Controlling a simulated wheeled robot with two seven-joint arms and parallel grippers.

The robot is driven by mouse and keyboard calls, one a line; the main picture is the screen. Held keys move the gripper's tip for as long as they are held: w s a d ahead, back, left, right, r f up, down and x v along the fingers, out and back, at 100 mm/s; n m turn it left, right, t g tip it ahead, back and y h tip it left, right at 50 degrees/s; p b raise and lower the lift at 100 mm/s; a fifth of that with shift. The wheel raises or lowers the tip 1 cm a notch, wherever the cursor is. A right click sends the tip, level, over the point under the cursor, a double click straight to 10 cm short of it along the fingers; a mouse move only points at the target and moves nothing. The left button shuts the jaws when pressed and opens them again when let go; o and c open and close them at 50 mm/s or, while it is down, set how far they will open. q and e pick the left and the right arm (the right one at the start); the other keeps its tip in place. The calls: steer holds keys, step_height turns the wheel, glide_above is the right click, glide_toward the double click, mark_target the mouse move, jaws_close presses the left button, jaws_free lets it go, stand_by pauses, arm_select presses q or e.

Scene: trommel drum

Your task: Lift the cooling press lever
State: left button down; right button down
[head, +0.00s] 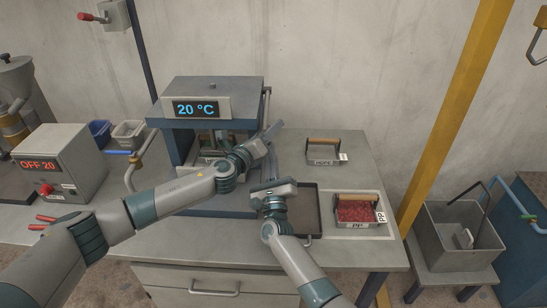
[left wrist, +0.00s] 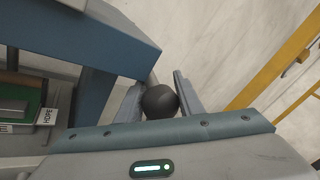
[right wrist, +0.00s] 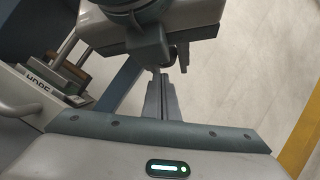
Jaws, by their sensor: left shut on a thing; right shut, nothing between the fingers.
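The cooling press (head: 165,108) stands at the back of the bench, a blue and grey frame with a display reading 20 °C. My left gripper (head: 273,132) is at its right side. In the left wrist view, the left fingers are shut on a dark round knob (left wrist: 160,101), which appears to be the lever's end. The lever's rod is mostly hidden in that view. My right gripper (head: 269,163) is just in front of and below the left one. In the right wrist view its fingers (right wrist: 160,97) are together and empty, close below my left gripper.
A mould labelled HDPE sits inside the press (right wrist: 62,80). Another HDPE mould (head: 323,155) and a PP mould with red flakes (head: 358,211) lie to the right, beside a dark tray (head: 310,213). A control box reading OFF 20 (head: 62,160) stands left. A yellow post (head: 455,110) rises at right.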

steer(key=shift+r, duration=0.2)
arm_select(q)
steer(key=shift+f, duration=0.1)
steer(key=c, duration=1.6)
jaws_free()
steer(key=o, duration=0.4)
steer(key=shift+d, duration=0.1)
arm_select(e)
steer(key=shift+s+r, duration=0.3)
steer(key=shift+r, duration=0.65)
steer(key=shift+a+f, duration=0.1)
steer(key=shift+f, duration=0.05)
arm_select(q)
steer(key=shift+s, duration=0.15)
steer(key=v, duration=1.2)
